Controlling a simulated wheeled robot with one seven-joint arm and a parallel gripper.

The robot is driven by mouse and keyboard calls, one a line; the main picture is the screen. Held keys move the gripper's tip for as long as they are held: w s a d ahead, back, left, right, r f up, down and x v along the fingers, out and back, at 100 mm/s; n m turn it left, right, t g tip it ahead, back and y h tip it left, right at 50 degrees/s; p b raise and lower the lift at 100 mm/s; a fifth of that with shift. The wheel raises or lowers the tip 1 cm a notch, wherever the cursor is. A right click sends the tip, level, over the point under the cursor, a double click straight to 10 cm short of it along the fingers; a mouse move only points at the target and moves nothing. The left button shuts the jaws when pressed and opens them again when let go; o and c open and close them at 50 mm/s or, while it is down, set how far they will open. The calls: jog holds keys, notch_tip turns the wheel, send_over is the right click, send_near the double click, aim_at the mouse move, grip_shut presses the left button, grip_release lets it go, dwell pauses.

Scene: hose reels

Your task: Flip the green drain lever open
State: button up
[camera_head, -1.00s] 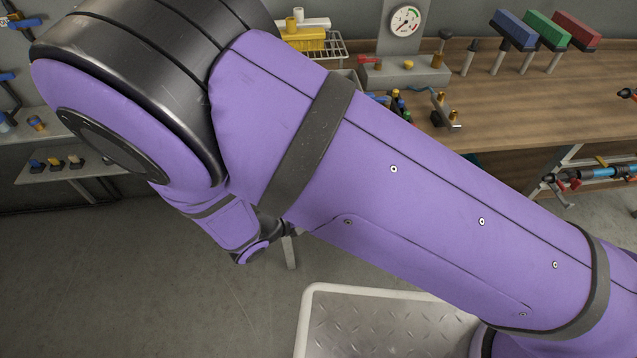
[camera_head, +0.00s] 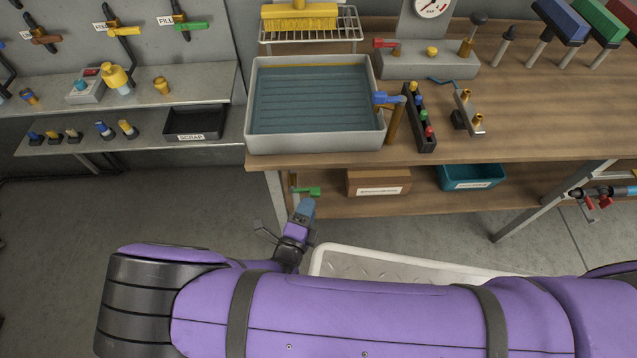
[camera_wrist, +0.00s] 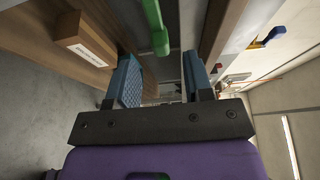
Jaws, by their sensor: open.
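The green drain lever (camera_head: 308,191) sits on a brass-coloured fitting below the grey water tank (camera_head: 316,144), under the bench's left end. It points right in the head view. In the wrist view the green lever (camera_wrist: 155,28) hangs at the top centre, its lower end just above the gap between the fingers. My gripper (camera_head: 304,208) is just below and in front of the lever in the head view. The wrist view shows my gripper (camera_wrist: 161,75) open, with blue pads apart and nothing between them. I cannot tell whether a finger touches the lever.
A labelled brown box (camera_head: 378,182) and a teal bin (camera_head: 471,177) stand on the lower shelf, right of the lever. The bench leg (camera_head: 277,200) is close on the left. A wall valve labelled FILL has another green handle (camera_head: 190,26). Open floor lies left.

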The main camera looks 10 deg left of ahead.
aim_at(317, 188)
jog(key=w, duration=0.5)
jog(key=w+d, duration=0.1)
jog(key=w, duration=0.1)
jog(key=shift+w, duration=0.25)
grip_shut()
